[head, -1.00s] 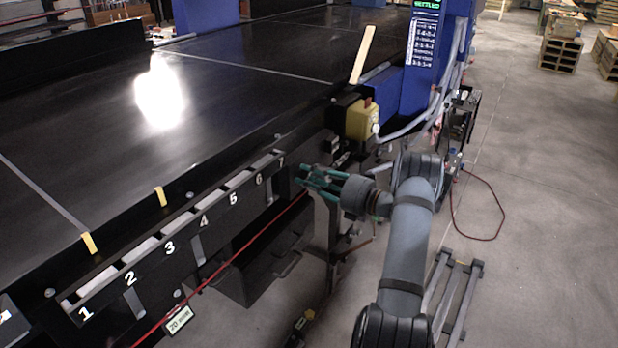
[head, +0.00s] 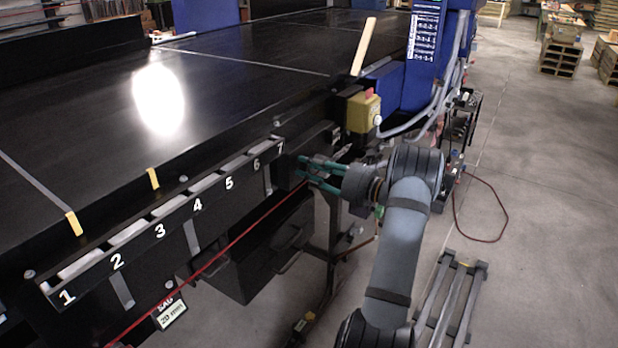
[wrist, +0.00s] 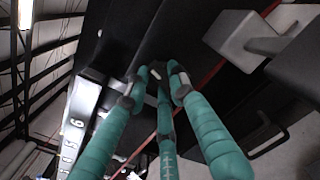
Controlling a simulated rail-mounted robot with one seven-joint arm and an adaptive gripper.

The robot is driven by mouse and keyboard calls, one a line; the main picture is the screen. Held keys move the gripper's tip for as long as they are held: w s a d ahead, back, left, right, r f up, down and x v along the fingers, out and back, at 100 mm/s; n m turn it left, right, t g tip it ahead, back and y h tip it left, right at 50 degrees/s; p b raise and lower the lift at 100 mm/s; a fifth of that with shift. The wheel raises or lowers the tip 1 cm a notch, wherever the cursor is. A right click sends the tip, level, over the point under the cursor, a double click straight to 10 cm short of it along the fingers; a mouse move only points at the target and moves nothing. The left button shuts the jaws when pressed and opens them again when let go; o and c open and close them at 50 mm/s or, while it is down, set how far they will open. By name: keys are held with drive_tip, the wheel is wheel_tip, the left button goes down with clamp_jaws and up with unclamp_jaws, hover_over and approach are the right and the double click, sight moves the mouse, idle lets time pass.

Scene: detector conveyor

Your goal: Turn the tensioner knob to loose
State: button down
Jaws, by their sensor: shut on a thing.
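My gripper (head: 302,168) reaches the side of the black conveyor, just right of the slot marked 7 in the head view. In the wrist view, the teal fingers of my gripper (wrist: 157,80) close in on a small dark piece at the black side panel, which I take to be the tensioner knob (wrist: 159,73). The fingertips hide most of it, and I cannot read its setting. In the head view the knob is too small and covered to make out.
The conveyor belt (head: 230,90) fills the left. A numbered rail (head: 150,240) runs along its near edge. A red cord (head: 245,235) passes below. A light grey block (wrist: 250,40) is close by in the wrist view.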

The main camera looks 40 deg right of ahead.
drive_tip(key=n+b, duration=0.2)
drive_tip(key=b, duration=0.1)
drive_tip(key=shift+f+n, duration=0.2)
drive_tip(key=shift+n, duration=0.1)
drive_tip(key=shift+r+n+b, duration=0.1)
drive_tip(key=shift+n+b, duration=0.2)
drive_tip(key=shift+b, duration=0.05)
drive_tip(key=shift+r, duration=0.1)
drive_tip(key=c, duration=1.5)
unclamp_jaws()
drive_tip(key=shift+c, duration=0.2)
drive_tip(key=v, duration=1.2)
drive_tip(key=shift+w+a, duration=0.1)
drive_tip(key=shift+w, duration=0.05)
